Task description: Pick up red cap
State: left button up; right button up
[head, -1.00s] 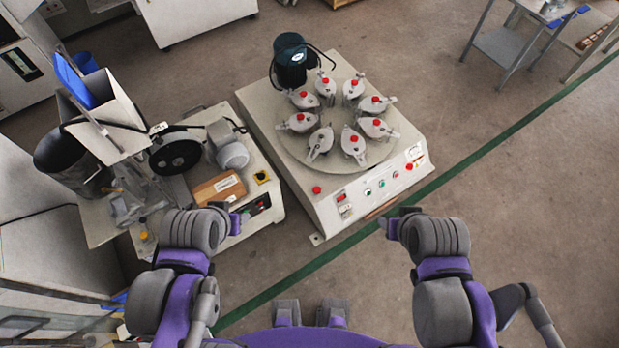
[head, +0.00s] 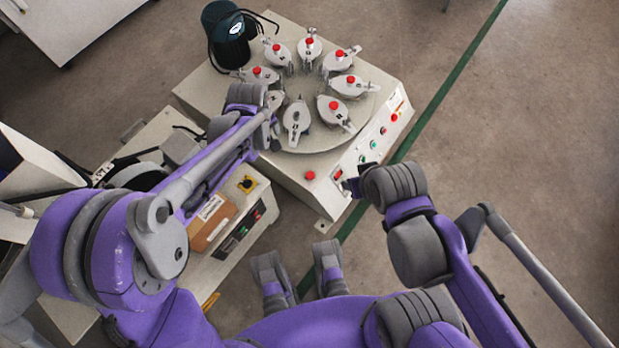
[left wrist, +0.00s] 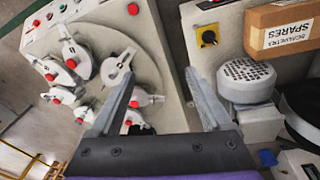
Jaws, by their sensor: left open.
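Several red caps sit on grey metal holders around a round plate (head: 310,138) on the cream machine. One red cap (head: 333,105) is on the near right of the plate. Another red cap (left wrist: 131,58) shows near the left finger in the left wrist view. One holder (head: 296,120) has no cap. My left gripper (left wrist: 160,75) is open and empty, pointing toward the machine's left edge beside the plate.
A dark green motor (head: 226,30) stands at the machine's back left corner. A red button (head: 310,175) and other controls line the front. A second machine at left carries a brown spares box (head: 212,220) and a grey motor (left wrist: 245,82). The floor at right is clear.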

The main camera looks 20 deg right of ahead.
pick_arm(q)
jog(key=w+d+f+n+b, duration=0.1)
jog(key=d+f, duration=0.2)
jog(key=f, duration=0.2)
jog(key=w+d+f+b, duration=0.1)
jog(key=d+f+b, duration=0.15)
jog(key=f, duration=0.35)
jog(key=n+g+b, duration=0.2)
jog(key=b, duration=0.2)
send_over(310, 175)
jog(key=shift+y, duration=0.3)
notch_tip(310, 175, down, 20)
jog(key=shift+s, duration=0.15)
notch_tip(310, 175, down, 5)
jog(key=shift+b, duration=0.5)
grip_shut()
pick_arm(e)
notch_tip(310, 175, down, 11)
jog(key=shift+w, duration=0.45)
